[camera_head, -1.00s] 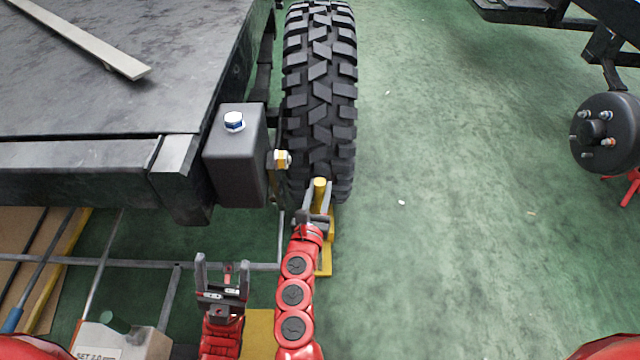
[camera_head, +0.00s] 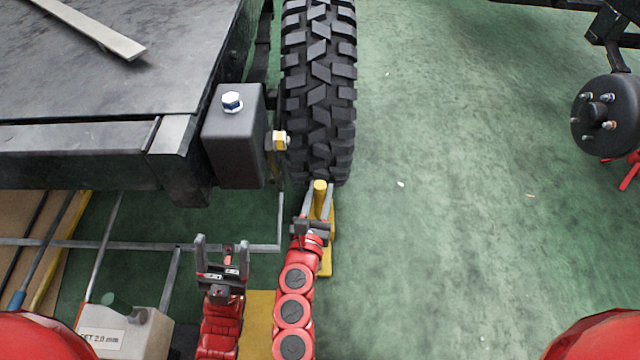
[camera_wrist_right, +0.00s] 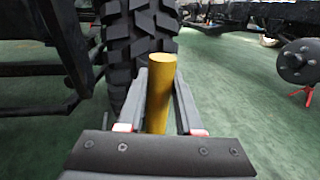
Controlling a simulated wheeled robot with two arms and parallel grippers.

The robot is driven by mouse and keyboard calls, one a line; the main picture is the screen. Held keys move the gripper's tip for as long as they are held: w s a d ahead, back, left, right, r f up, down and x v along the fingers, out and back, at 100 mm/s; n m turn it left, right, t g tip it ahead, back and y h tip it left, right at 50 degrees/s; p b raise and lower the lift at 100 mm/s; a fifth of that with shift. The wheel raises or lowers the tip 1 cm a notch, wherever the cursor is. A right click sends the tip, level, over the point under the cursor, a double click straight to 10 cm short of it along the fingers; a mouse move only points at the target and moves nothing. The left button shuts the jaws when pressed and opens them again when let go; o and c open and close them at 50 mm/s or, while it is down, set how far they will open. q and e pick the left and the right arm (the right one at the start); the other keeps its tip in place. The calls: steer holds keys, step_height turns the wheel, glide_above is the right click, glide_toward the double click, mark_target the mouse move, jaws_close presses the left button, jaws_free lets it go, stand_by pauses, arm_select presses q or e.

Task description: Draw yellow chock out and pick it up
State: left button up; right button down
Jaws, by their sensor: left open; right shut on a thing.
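The yellow chock (camera_head: 327,262) stands on the floor just in front of the black tyre (camera_head: 320,90), on the near side. Its upright round post shows in the wrist view (camera_wrist_right: 160,85). My right gripper (camera_head: 320,195) is shut on this post, with one finger on each side. The post's top sticks out above the fingers. The arm hides part of the chock's base, and I cannot tell the exact gap to the tyre. My left gripper (camera_head: 222,243) is open and empty, to the left of the right arm.
A dark chassis frame (camera_head: 80,165) with a box-shaped bracket (camera_head: 233,140) is left of the tyre. Grey bars (camera_head: 140,246) and a light box (camera_head: 125,330) lie low at the left. A wheel hub (camera_head: 605,115) is at the right. The green floor (camera_head: 450,220) between is clear.

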steer(key=shift+n+y, duration=0.3)
steer(key=shift+s+a+f, duration=0.1)
steer(key=shift+s+f, duration=0.2)
steer(key=shift+s, duration=0.45)
steer(key=shift+s+a+f, duration=0.1)
steer(key=shift+s+f, duration=0.15)
steer(key=shift+s, duration=0.5)
steer(key=shift+s+a+f, duration=0.1)
steer(key=shift+s+f, duration=0.2)
steer(key=shift+s, duration=0.45)
steer(key=s, duration=0.1)
steer(key=s+p, duration=0.1)
steer(key=s, duration=0.1)
steer(key=s+p, duration=0.1)
steer(key=s, duration=0.1)
steer(key=shift+s+d+r, duration=0.1)
steer(key=shift+s+r, duration=0.05)
steer(key=shift+r, duration=0.2)
steer(key=c, duration=0.5)
jaws_free()
steer(key=shift+r, duration=0.25)
steer(key=shift+d, duration=0.1)
